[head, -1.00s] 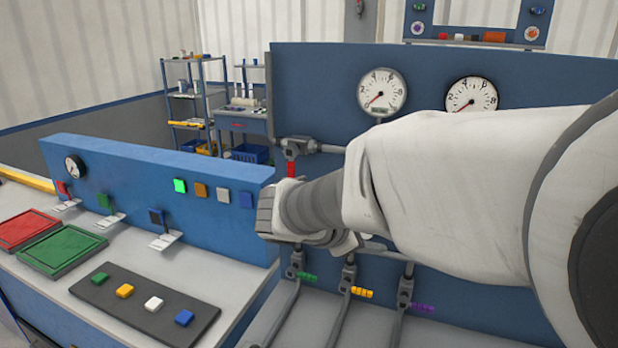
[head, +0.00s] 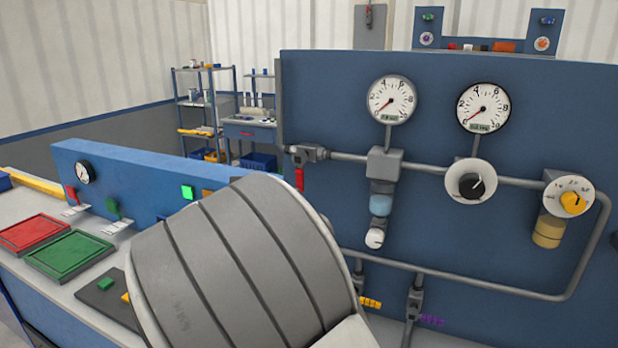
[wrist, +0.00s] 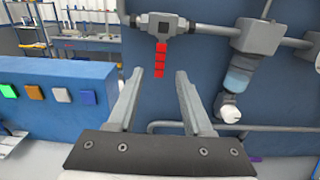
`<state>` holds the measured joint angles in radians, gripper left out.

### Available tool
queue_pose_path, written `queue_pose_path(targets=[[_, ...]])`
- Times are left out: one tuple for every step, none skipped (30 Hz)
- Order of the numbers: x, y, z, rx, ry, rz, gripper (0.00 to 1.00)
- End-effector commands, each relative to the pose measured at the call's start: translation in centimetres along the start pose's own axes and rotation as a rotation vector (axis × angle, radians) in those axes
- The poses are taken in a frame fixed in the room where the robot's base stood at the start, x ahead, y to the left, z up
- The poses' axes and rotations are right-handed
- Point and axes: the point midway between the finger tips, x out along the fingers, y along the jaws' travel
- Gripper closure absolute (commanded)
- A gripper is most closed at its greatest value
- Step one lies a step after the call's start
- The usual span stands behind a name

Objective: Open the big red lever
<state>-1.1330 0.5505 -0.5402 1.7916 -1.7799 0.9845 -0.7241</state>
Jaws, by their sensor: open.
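The big red lever (head: 299,180) hangs straight down from a grey valve (head: 306,154) at the left end of the upper pipe on the blue panel. In the wrist view the red lever (wrist: 160,58) shows beyond and between the fingertips, below the valve (wrist: 160,24). My gripper (wrist: 157,76) is open and empty, with its two fingers spread. No contact with the lever shows. In the head view my grey arm covers the lower middle, and the fingers are hidden.
A lower blue bench panel (head: 135,180) with small levers and buttons stands at left. Pipes run across the panel.

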Motion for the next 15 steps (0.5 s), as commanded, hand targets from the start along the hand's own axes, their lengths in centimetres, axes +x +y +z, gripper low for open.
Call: queue_pose_path(targets=[[1.3,-0.1,0.1,-0.002,-0.002,-0.004,0.49],[1.9,-0.1,0.1,-0.001,-0.003,-0.004,0.49],[2.8,-0.1,0.1,-0.001,-0.002,-0.004,0.49],[3.5,-0.1,0.1,-0.001,-0.002,-0.004,0.49],[4.1,-0.1,0.1,-0.001,-0.001,-0.004,0.49],[4.9,-0.1,0.1,-0.001,-0.001,-0.004,0.49],[5.5,-0.1,0.1,-0.001,-0.001,-0.004,0.49],[6.0,-0.1,0.1,-0.001,0.000,-0.003,0.49],[6.7,-0.1,0.1,-0.001,-0.001,-0.004,0.49],[7.1,-0.1,0.1,-0.001,-0.001,-0.003,0.49],[7.5,-0.1,0.1,-0.001,-0.001,-0.002,0.49],[8.1,-0.1,0.1,0.000,-0.001,-0.003,0.49],[8.3,-0.1,0.1,0.000,-0.001,-0.003,0.49],[8.6,-0.1,0.1,0.000,-0.001,-0.002,0.49],[8.9,-0.1,0.0,0.000,0.000,-0.001,0.49]])
